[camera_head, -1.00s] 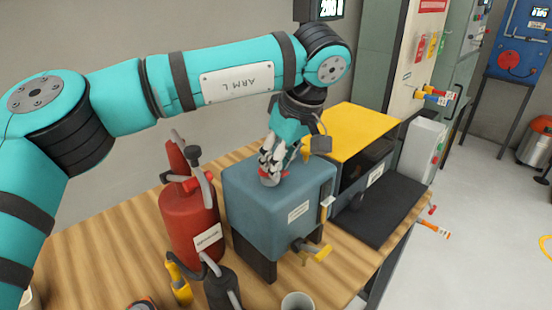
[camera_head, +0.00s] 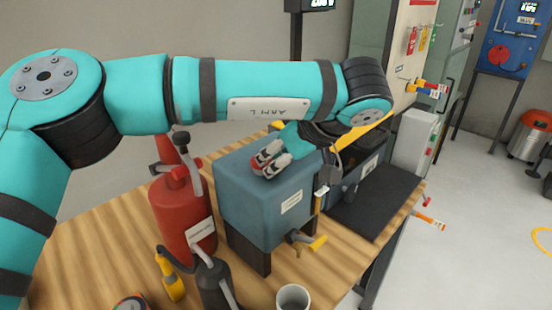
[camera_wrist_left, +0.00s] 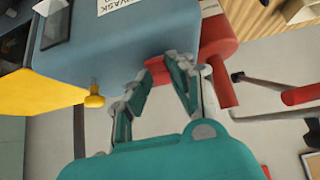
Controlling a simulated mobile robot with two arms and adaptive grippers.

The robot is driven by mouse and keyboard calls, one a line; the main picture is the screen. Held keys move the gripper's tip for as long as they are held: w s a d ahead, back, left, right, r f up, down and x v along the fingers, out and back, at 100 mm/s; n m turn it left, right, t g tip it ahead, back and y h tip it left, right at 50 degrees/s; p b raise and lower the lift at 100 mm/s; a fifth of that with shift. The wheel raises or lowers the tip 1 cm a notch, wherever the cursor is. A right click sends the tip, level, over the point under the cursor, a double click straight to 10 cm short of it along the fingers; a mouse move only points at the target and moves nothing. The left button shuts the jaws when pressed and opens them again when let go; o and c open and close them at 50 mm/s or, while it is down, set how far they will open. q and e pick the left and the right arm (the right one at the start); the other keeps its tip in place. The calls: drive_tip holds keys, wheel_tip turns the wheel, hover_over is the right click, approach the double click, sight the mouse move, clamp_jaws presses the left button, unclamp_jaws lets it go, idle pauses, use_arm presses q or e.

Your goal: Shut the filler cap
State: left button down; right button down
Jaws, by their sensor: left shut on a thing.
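The blue tank (camera_head: 262,205) stands on the wooden bench. My left gripper (camera_head: 268,164) is at the top of the tank, coming in from the right at a low slant, with its fingertips toward the left. It is shut on a small red part, which looks like the filler cap (camera_wrist_left: 157,70). The fingers cover most of it, and whether it sits flat on its opening cannot be told. In the left wrist view the gripper (camera_wrist_left: 160,72) reaches past the tank's edge, with the red part between its fingertips. My right gripper is not in view.
A red fire extinguisher (camera_head: 183,212) stands close left of the tank. A yellow tap (camera_head: 317,243) sticks out at its front, above a white cup (camera_head: 293,298). A yellow-topped machine and a black mat (camera_head: 377,202) lie to the right.

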use_arm(q)
drive_tip(key=shift+s+f, duration=0.15)
drive_tip(key=shift+f, duration=0.25)
drive_tip(key=c, duration=1.4)
unclamp_jaws()
drive_tip(key=shift+o, duration=1)
drive_tip(key=shift+w, duration=0.2)
drive_tip(key=shift+r, duration=0.1)
drive_tip(key=v, duration=1.1)
drive_tip(key=shift+s+r, duration=0.2)
drive_tip(key=shift+r, duration=0.1)
drive_tip(key=shift+d, duration=0.15)
